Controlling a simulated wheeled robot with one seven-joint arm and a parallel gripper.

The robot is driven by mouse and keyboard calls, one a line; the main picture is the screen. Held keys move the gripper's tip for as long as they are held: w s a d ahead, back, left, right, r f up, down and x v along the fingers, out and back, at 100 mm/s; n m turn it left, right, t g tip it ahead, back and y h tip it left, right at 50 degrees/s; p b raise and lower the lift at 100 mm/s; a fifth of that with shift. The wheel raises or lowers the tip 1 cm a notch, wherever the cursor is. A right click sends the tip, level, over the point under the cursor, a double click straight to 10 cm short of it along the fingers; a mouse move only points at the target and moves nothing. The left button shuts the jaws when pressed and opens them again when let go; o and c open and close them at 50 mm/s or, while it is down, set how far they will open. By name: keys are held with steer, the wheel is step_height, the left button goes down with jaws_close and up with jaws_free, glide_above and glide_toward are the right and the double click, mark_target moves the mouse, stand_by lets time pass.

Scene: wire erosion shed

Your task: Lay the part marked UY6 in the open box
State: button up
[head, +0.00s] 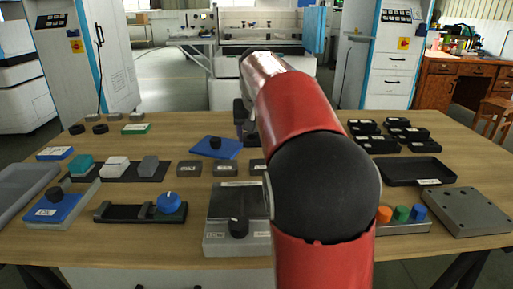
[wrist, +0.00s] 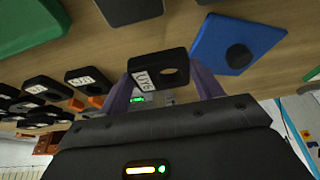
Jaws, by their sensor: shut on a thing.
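The part marked UY6 (wrist: 146,76), a small black block with a round hole and a white label, is between the two purple fingers of my gripper (wrist: 163,88) in the wrist view. My gripper is shut on it, and it appears held above the wooden table. In the head view my red and black arm hides most of the gripper and the held part. A grey box-like unit (head: 221,205) with a dark top and black knob stands at the front centre, partly behind my arm. I cannot tell which container is the open box.
A blue plate with a black knob (head: 209,150) lies mid-table; it also shows in the wrist view (wrist: 220,50). A blue-topped box (head: 68,208) is front left. Several black parts (head: 408,133) and an empty black tray (head: 418,168) are right. A grey holed block (head: 465,212) is front right.

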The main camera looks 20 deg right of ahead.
mark_target(257, 140)
steer(key=shift+f, duration=1.7)
steer(key=shift+f, duration=0.1)
steer(key=o, duration=1)
steer(key=shift+o, duration=0.2)
